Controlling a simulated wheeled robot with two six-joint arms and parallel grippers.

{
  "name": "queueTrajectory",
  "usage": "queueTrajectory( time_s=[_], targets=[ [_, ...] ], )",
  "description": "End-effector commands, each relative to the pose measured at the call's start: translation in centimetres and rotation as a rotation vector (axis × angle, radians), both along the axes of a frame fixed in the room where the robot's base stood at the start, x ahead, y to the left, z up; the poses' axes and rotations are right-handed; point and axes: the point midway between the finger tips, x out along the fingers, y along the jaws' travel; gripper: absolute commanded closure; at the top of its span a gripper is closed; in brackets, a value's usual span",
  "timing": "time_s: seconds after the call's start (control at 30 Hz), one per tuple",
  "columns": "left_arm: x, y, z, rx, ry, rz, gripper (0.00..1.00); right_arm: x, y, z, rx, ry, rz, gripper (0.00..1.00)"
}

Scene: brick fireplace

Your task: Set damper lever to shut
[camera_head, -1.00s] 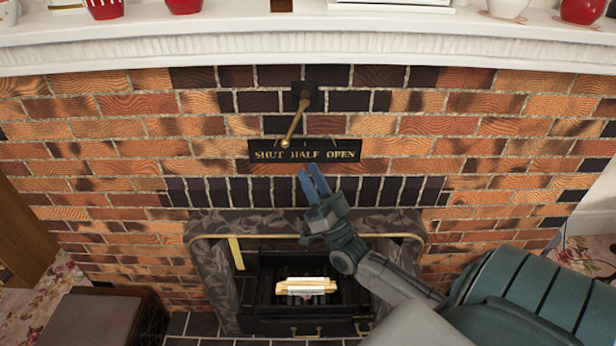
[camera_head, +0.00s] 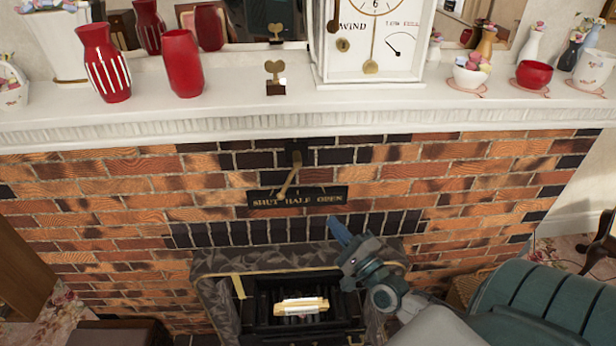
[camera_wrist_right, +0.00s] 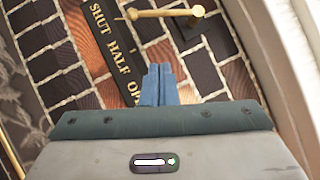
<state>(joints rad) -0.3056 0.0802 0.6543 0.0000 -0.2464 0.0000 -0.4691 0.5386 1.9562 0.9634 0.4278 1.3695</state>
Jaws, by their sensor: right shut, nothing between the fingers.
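The brass damper lever (camera_head: 288,179) hangs from a dark square mount (camera_head: 296,150) on the brick chimney front. It slants down to the left, with its knobbed end between the SHUT and HALF words of the black label plate (camera_head: 341,196). In the right wrist view the lever (camera_wrist_right: 165,13) points toward the SHUT end of the plate (camera_wrist_right: 122,62). My right gripper (camera_head: 338,230) is shut and empty, just below the OPEN end of the plate. Its blue fingers (camera_wrist_right: 160,72) are together and apart from the lever. My left gripper is out of view.
Above, a white mantel (camera_head: 210,108) holds red vases (camera_head: 103,62), a brass key-shaped piece (camera_head: 275,77), a white clock (camera_head: 372,45) and bowls. Below is the firebox with a grate (camera_head: 262,305) and pale logs (camera_head: 301,306). The brick face around the lever is clear.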

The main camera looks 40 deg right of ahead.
Motion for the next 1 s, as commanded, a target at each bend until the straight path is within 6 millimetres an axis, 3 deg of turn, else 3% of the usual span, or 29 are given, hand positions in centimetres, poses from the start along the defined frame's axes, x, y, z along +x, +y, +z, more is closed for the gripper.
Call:
queueTrajectory(
  time_s=[0.27, 0.73, 1.0],
  targets=[
    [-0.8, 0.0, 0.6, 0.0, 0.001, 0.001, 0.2, 1.2, 0.1, 0.4, 0.06, 0.02, 0.017, 1.0],
    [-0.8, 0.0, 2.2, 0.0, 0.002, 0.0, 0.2, 9.5, 0.1, 2.4, 0.058, 0.018, 0.016, 1.0],
    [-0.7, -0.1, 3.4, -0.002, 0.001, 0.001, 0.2, 11.7, 2.3, 3.7, 0.058, 0.02, 0.017, 1.0]
  ],
)
